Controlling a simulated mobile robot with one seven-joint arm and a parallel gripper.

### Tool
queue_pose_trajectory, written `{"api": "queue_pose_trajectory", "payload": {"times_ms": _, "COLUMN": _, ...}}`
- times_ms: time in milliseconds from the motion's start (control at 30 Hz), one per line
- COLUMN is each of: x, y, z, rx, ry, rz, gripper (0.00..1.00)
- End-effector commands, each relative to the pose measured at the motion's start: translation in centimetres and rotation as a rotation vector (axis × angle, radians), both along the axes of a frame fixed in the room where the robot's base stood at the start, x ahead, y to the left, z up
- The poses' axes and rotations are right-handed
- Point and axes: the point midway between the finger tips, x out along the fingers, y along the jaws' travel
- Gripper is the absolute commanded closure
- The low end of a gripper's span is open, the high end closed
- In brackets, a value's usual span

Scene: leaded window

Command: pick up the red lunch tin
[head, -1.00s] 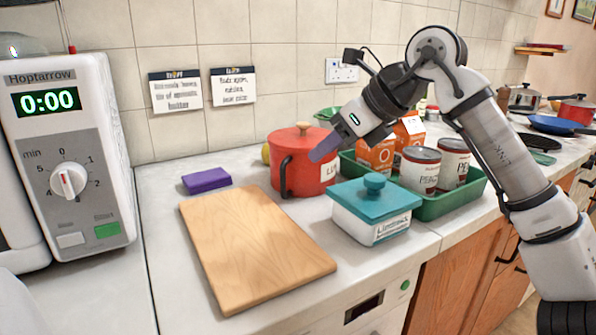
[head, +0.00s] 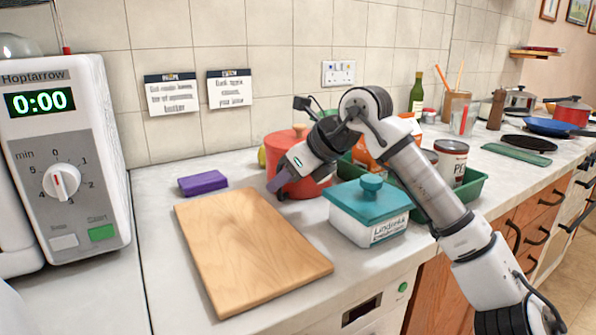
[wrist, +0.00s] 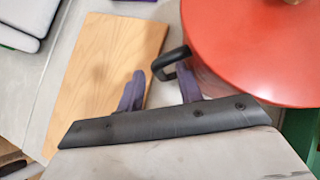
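The red lunch tin (head: 284,145) stands on the counter against the green tray, partly hidden by my arm in the head view. It is a round red pot with a lid, and its top fills the upper right of the wrist view (wrist: 255,45). Its black side handle (wrist: 170,62) faces my gripper. My gripper (head: 277,184) is low at the tin's front left side. In the wrist view the purple fingers (wrist: 161,84) are apart, with the handle's outer end showing between their tips. I cannot tell whether either finger touches it.
A wooden board (head: 250,250) lies in front, with a purple block (head: 203,183) behind it. A teal-lidded white box (head: 370,207) stands to the right. The green tray (head: 470,190) holds cans and cartons. A microwave (head: 65,160) stands at left.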

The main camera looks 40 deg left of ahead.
Motion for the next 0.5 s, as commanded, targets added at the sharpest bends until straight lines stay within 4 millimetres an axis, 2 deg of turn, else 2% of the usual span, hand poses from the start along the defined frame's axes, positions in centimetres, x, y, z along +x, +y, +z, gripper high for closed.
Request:
{"api": "queue_pose_trajectory", "payload": {"times_ms": 100, "x": -0.01, "y": -0.02, "z": 0.02, "rx": 0.0, "ry": 0.0, "rz": 0.0, "gripper": 0.65}}
{"api": "queue_pose_trajectory", "payload": {"times_ms": 367, "x": -0.01, "y": -0.03, "z": 0.04, "rx": 0.0, "ry": -0.001, "rz": 0.001, "gripper": 0.99}}
{"api": "queue_pose_trajectory", "payload": {"times_ms": 500, "x": -0.01, "y": -0.04, "z": 0.05, "rx": 0.0, "ry": -0.001, "rz": 0.001, "gripper": 1.0}}
